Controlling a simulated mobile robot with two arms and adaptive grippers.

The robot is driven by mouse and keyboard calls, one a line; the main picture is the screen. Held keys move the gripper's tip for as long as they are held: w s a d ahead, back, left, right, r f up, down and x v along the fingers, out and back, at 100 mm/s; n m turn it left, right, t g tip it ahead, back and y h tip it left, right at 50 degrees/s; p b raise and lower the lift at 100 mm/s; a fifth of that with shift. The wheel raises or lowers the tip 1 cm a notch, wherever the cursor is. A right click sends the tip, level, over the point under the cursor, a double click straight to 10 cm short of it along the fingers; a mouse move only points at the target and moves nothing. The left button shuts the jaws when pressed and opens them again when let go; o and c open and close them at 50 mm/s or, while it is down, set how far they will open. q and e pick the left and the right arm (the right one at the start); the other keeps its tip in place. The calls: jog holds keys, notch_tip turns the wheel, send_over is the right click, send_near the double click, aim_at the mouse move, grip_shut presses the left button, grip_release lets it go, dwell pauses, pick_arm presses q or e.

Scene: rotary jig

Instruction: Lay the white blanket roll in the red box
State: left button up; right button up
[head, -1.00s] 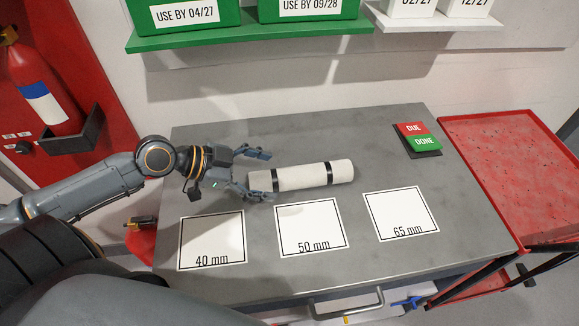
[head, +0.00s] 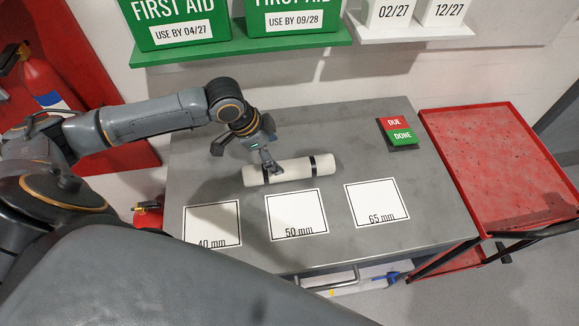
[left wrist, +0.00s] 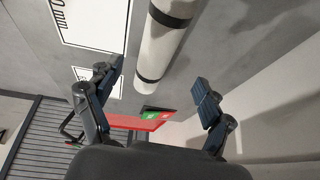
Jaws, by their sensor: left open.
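The white blanket roll (head: 296,169), with two black bands, lies on its side on the grey table (head: 370,140), behind the 50 mm card. My left gripper (head: 244,156) is open and empty over the roll's left part; one finger overlaps the roll in this view. In the left wrist view the roll (left wrist: 160,45) runs between the two spread fingers (left wrist: 160,85), apart from both. I see no clear red box; a red tray-topped cart (head: 495,165) stands right of the table. My right gripper is not in view.
Three white cards marked 40 mm (head: 212,224), 50 mm (head: 297,211) and 65 mm (head: 376,200) lie along the front. A red and green DUE/DONE sign (head: 400,133) stands at the back right. A green shelf (head: 240,50) with first aid boxes hangs above. The cart's tray is empty.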

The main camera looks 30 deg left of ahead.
aim_at(287, 165)
pick_arm(q)
jog(key=x, duration=0.4)
jog(key=shift+r, duration=0.1)
jog(key=p+x, duration=0.2)
jog(key=x, duration=0.2)
jog(key=shift+d+f, duration=0.3)
jog(key=shift+f, duration=0.05)
jog(key=shift+w+d+f, duration=0.15)
jog(key=shift+f, duration=0.3)
jog(key=shift+c, duration=0.3)
jog(key=shift+r, duration=0.1)
grip_shut()
